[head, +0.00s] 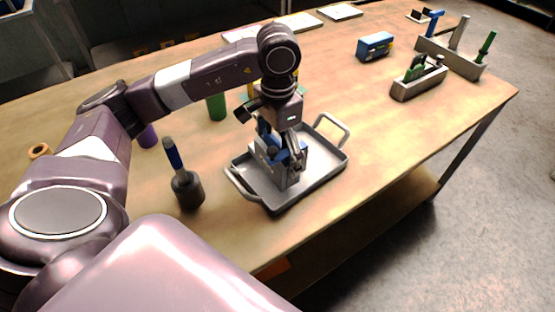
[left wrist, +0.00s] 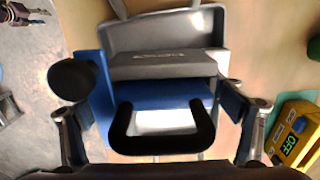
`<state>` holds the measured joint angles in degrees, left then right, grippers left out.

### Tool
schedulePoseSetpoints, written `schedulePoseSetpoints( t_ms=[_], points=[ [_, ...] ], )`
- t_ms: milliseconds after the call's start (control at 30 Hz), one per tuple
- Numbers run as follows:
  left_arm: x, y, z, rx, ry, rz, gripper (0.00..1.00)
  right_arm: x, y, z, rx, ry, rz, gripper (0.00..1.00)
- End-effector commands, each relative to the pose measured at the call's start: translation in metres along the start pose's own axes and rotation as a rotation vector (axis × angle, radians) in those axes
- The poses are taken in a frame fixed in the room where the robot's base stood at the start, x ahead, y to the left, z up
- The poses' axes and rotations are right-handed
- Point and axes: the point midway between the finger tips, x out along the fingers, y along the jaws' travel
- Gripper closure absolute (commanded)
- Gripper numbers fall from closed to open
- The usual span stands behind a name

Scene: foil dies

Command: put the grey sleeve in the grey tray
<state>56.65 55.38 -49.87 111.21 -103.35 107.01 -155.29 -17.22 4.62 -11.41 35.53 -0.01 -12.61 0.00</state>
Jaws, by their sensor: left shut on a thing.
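The grey tray (head: 325,165) lies on the wooden table, with raised handles at its ends. My left gripper (head: 284,150) points down over the tray's middle and is shut on the grey sleeve (head: 268,170), a boxy grey piece with blue beside it. In the left wrist view the sleeve (left wrist: 160,66) shows its grey face with small lettering, and a blue and white part lies between the fingers of the gripper (left wrist: 162,110). The tray's rim (left wrist: 150,20) shows behind it. I cannot tell whether the sleeve touches the tray floor. My right gripper is not in view.
A blue-handled brush-like tool (head: 185,188) stands left of the tray. Purple (head: 147,136) and green (head: 216,106) cylinders stand behind. The table's front right is clear.

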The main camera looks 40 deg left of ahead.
Motion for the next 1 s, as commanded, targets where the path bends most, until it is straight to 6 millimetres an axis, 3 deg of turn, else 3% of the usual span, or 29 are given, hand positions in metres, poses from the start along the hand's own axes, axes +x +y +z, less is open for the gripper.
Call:
schedulePoseSetpoints(
  t_ms=[133, 200, 433, 467, 500, 833, 1000],
  points=[
    [0.019, 0.000, 0.001, -0.002, -0.003, 0.002, 0.55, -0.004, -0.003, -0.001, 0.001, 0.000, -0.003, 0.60],
    [0.028, 0.000, 0.001, -0.002, -0.004, 0.002, 0.67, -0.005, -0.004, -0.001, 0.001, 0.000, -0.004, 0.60],
    [0.035, 0.001, 0.002, 0.000, -0.007, 0.005, 0.67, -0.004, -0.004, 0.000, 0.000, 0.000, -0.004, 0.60],
    [0.036, 0.002, 0.003, 0.000, -0.011, 0.006, 0.07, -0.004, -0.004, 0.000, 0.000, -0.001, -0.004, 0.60],
    [0.037, 0.002, 0.003, 0.000, -0.012, 0.006, 0.03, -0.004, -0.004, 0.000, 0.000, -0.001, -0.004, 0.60],
    [0.031, 0.000, 0.001, -0.001, -0.002, 0.001, 0.00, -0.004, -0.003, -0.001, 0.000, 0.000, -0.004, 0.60],
    [0.014, -0.001, -0.001, -0.001, 0.004, -0.001, 0.00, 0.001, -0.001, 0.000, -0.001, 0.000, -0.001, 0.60]
  ],
)
